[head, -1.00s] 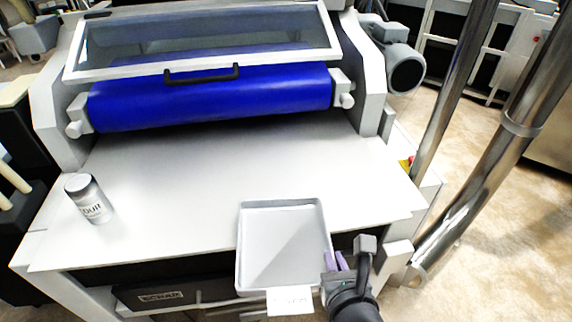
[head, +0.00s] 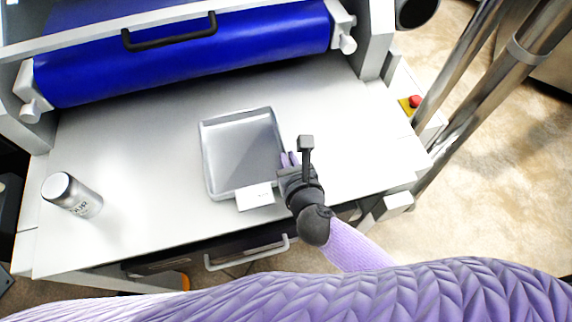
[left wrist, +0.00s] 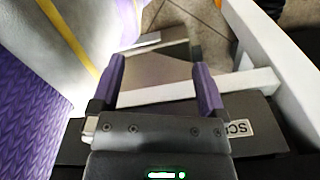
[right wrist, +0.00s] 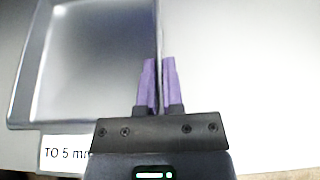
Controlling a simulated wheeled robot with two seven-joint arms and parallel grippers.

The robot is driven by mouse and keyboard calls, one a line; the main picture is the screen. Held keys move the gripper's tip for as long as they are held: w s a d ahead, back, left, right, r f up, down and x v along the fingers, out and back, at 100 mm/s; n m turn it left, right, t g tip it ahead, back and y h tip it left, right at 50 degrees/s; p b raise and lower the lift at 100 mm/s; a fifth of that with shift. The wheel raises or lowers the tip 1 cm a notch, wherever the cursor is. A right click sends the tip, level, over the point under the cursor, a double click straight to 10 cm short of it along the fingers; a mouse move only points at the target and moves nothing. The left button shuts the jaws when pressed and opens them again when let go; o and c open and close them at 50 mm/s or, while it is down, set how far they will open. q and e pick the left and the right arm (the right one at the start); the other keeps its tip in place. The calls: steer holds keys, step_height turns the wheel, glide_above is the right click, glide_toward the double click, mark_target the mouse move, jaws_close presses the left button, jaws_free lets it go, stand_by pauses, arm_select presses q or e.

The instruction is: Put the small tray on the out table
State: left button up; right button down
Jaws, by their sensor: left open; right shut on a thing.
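The small tray (head: 240,150) is a shallow grey square tray with a white label (head: 255,196) on its front edge. In the head view it is over the front middle of the machine's flat out table (head: 140,165); I cannot tell whether it touches the surface. My right gripper (head: 289,160) is shut on the tray's right rim. In the right wrist view the purple fingers (right wrist: 158,85) pinch the wall of the tray (right wrist: 90,60). My left gripper (left wrist: 160,85) is open and empty in the left wrist view, low near the scrap drawer; it does not show in the head view.
A flour shaker (head: 72,195) stands at the left of the table. The blue roller (head: 190,55) and a guard with a black handle (head: 170,32) are behind. A red button (head: 415,101) and metal posts are at the right. The scrap drawer (left wrist: 235,127) is below the table.

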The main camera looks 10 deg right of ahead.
step_height(320, 180, down, 2)
steer(key=shift+f+b, duration=0.15)
steer(key=shift+b, duration=0.3)
steer(key=c, duration=0.8)
jaws_free()
arm_select(q)
steer(key=shift+w+d+f, duration=0.2)
steer(key=shift+w+f, duration=0.05)
steer(key=shift+f, duration=0.45)
arm_select(e)
steer(key=shift+o, duration=0.2)
steer(key=shift+r, duration=0.25)
arm_select(q)
steer(key=shift+a+r+p, duration=0.2)
steer(key=shift+r+p, duration=0.3)
steer(key=shift+p, duration=0.05)
steer(key=shift+a+r+p, duration=0.15)
steer(key=shift+r+p, duration=0.3)
steer(key=shift+p, duration=0.1)
arm_select(e)
steer(key=v, duration=1.2)
